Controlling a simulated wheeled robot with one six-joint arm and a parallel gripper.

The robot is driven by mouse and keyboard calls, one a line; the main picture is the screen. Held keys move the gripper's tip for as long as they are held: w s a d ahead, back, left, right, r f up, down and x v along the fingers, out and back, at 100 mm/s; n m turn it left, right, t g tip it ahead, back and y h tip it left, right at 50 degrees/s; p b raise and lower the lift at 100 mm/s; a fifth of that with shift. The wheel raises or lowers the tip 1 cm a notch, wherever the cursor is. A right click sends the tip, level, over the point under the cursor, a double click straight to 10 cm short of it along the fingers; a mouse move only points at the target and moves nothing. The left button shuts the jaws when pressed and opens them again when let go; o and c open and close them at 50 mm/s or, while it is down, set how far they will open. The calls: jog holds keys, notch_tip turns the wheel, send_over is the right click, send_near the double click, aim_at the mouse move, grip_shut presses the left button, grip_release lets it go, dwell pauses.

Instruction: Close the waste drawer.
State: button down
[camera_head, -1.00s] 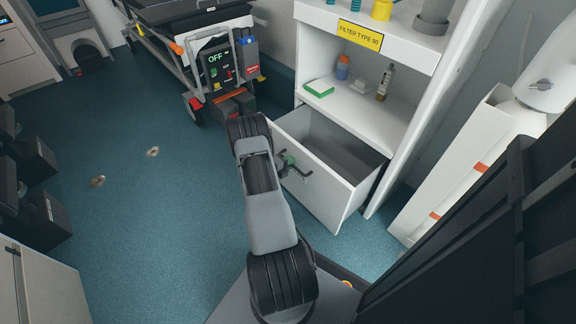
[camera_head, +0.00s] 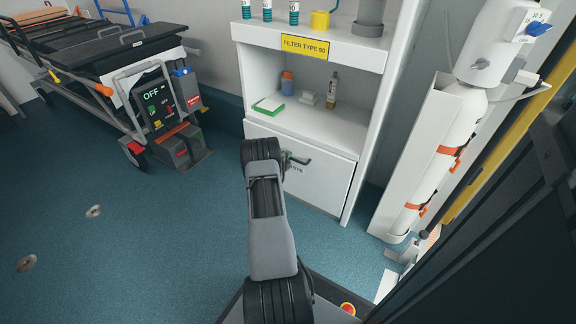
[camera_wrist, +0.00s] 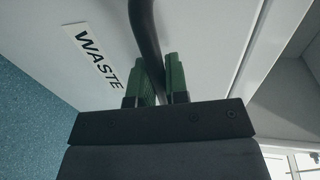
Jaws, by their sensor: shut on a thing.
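The waste drawer (camera_head: 318,180) is the white front at the bottom of the cabinet, flush or nearly flush with the cabinet body in the head view. In the wrist view its white face (camera_wrist: 200,30) carries a "WASTE" label (camera_wrist: 92,58). A dark bar handle (camera_wrist: 147,40) runs between the green fingers of my gripper (camera_wrist: 160,80), which is shut on it. In the head view my arm hides the left part of the drawer, and the gripper at the handle (camera_head: 297,160) is mostly hidden.
Above the drawer, an open shelf (camera_head: 320,122) holds a green box and small bottles. A stretcher (camera_head: 120,60) with an "OFF" unit stands at the left. A white gas cylinder (camera_head: 445,150) stands at the right. The blue floor (camera_head: 130,240) at left is clear.

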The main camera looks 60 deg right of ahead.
jog(key=shift+w+d+r, duration=0.15)
jog(key=shift+d+r, duration=0.05)
jog(key=shift+d, duration=0.4)
jog(key=c, duration=1.1)
grip_release()
jog(key=shift+s+f, duration=0.1)
jog(key=shift+s, duration=0.1)
jog(key=shift+c, duration=0.2)
jog(key=p+v, duration=0.5)
jog(key=v, duration=0.8)
jog(key=shift+a, duration=0.4)
jog(key=shift+w, duration=0.1)
